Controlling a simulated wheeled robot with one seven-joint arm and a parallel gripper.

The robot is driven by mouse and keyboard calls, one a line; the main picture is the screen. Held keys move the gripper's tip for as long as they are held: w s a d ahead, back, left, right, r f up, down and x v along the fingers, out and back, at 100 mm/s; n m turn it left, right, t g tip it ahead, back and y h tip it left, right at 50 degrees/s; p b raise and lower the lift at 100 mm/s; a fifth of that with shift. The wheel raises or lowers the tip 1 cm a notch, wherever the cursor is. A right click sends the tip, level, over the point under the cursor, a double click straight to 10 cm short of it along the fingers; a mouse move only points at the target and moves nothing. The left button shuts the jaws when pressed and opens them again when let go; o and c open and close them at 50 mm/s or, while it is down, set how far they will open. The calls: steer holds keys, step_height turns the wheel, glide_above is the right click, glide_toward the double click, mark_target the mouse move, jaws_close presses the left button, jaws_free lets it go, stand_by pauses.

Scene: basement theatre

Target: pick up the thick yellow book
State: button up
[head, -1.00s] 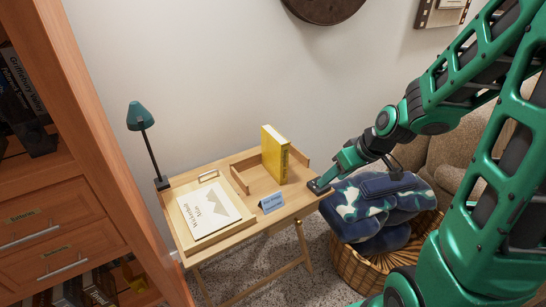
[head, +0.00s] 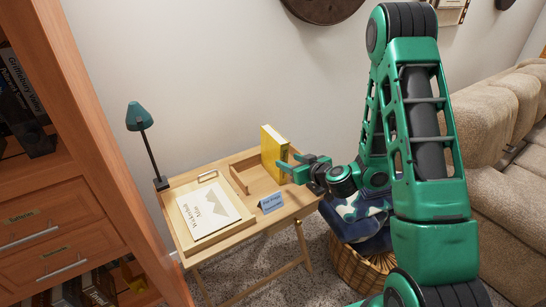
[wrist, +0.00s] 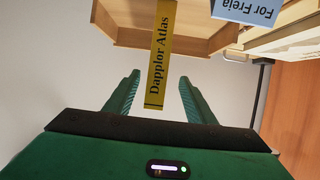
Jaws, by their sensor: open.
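The thick yellow book (head: 272,152) stands upright at the right end of a shallow wooden tray (head: 240,180) on the small wooden table. Its spine reads "Dapplor Atlas" in the wrist view (wrist: 159,60). My gripper (head: 290,168) is open just right of the book in the head view, its fingers pointing toward it. In the wrist view the spine lies ahead, between the lines of my two open fingers (wrist: 157,88), nearer the left one. The gripper hides the tray's right end in the head view. I cannot tell whether a finger touches the book.
A blue card (head: 271,203) stands in front of the tray, reading "For Freja" in the wrist view (wrist: 246,10). A second tray with a white booklet (head: 212,212) and a green lamp (head: 139,117) are at left. A basket (head: 362,267) with blankets stands right of the table.

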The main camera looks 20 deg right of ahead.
mark_target(283, 159)
steer(key=x, duration=0.4)
steer(key=shift+w+a, duration=0.1)
steer(key=shift+a, duration=0.05)
steer(key=shift+d+x, duration=0.15)
steer(key=shift+x, duration=1.35)
steer(key=shift+d+x, duration=0.1)
steer(key=shift+x, duration=1.35)
steer(key=shift+f, duration=0.1)
jaws_close()
